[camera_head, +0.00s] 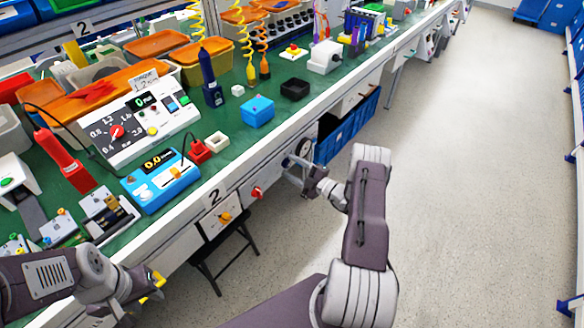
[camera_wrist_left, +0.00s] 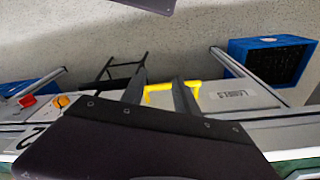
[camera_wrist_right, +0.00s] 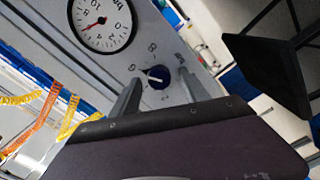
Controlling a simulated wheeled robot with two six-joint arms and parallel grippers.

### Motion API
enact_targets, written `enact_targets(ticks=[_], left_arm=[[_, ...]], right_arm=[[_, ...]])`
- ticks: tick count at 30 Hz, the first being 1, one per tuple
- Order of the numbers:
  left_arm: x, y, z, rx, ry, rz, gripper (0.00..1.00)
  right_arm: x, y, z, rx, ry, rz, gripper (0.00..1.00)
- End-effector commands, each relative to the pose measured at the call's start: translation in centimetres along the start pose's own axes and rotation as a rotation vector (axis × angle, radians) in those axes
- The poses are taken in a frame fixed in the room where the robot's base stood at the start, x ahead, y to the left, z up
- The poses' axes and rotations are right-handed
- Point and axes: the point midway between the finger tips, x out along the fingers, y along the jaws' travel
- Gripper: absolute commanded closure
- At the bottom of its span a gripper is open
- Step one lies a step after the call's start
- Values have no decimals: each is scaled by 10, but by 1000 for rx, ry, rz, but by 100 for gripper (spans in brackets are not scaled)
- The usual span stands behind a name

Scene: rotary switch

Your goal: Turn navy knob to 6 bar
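The round navy knob (camera_wrist_right: 158,77) shows in the right wrist view on a grey panel, with a small white mark on its face and printed marks around it. The mark's exact setting is too small to read. A white dial gauge (camera_wrist_right: 103,22) with a red needle sits beside it; the gauge also shows in the head view (camera_head: 304,147). My right gripper (camera_wrist_right: 159,82) is open, its fingers apart on either side of the knob in view; contact cannot be told. My left gripper (camera_head: 150,287) is open at the lower left, its fingers apart in the left wrist view (camera_wrist_left: 160,92).
The green bench (camera_head: 225,145) holds a torque unit (camera_head: 140,115), a blue meter box (camera_head: 160,180) and a blue block (camera_head: 258,110). A yellow handle (camera_wrist_left: 158,90) shows near my left fingers. A black stool (camera_head: 225,255) stands below the bench. Floor to the right is clear.

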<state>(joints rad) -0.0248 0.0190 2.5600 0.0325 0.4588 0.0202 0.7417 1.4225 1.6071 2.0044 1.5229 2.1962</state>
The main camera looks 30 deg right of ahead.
Motion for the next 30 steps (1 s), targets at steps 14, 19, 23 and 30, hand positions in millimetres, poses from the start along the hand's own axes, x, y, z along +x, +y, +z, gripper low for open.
enact_targets(ticks=[14,19,23,30], left_arm=[[-15,0,-2,0,0,0,64],[-15,0,-2,0,0,0,64],[-15,0,-2,0,0,0,64],[-15,0,-2,0,0,0,64]], right_arm=[[-84,1,1,2,-4,1,47],[-91,0,0,1,-1,0,47],[-91,0,0,1,-1,0,47],[-90,0,0,1,-1,0,47]])
